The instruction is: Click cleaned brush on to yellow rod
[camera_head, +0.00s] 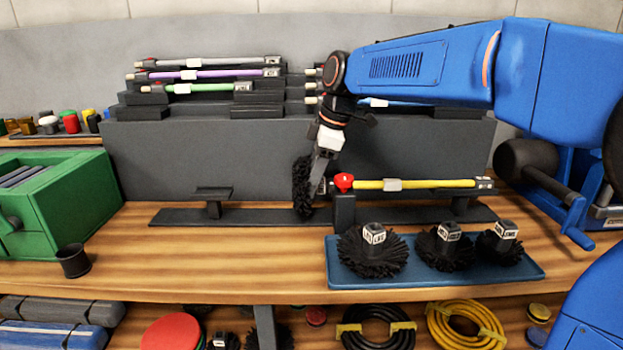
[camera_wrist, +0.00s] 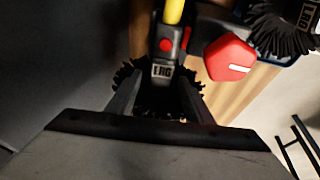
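The round black brush (camera_head: 302,186) stands on edge at the left end of the yellow rod (camera_head: 430,184). My gripper (camera_head: 319,178) reaches down from above and is shut on the brush's hub. In the wrist view the labelled hub (camera_wrist: 162,72) sits between my fingers, with black bristles (camera_wrist: 160,103) behind it. The yellow rod (camera_wrist: 173,11) lines up with the hub there, and a red button (camera_wrist: 165,44) shows at the joint. Hub and rod end look touching or nearly so; I cannot tell whether they are latched.
The rod lies level on a dark stand with a red knob (camera_head: 344,181), close beside my gripper. A blue tray (camera_head: 440,280) with three brushes is in front. Other rods (camera_head: 210,73) lie on the rack behind. A dark cup (camera_head: 73,261) and green machine (camera_head: 60,205) are left.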

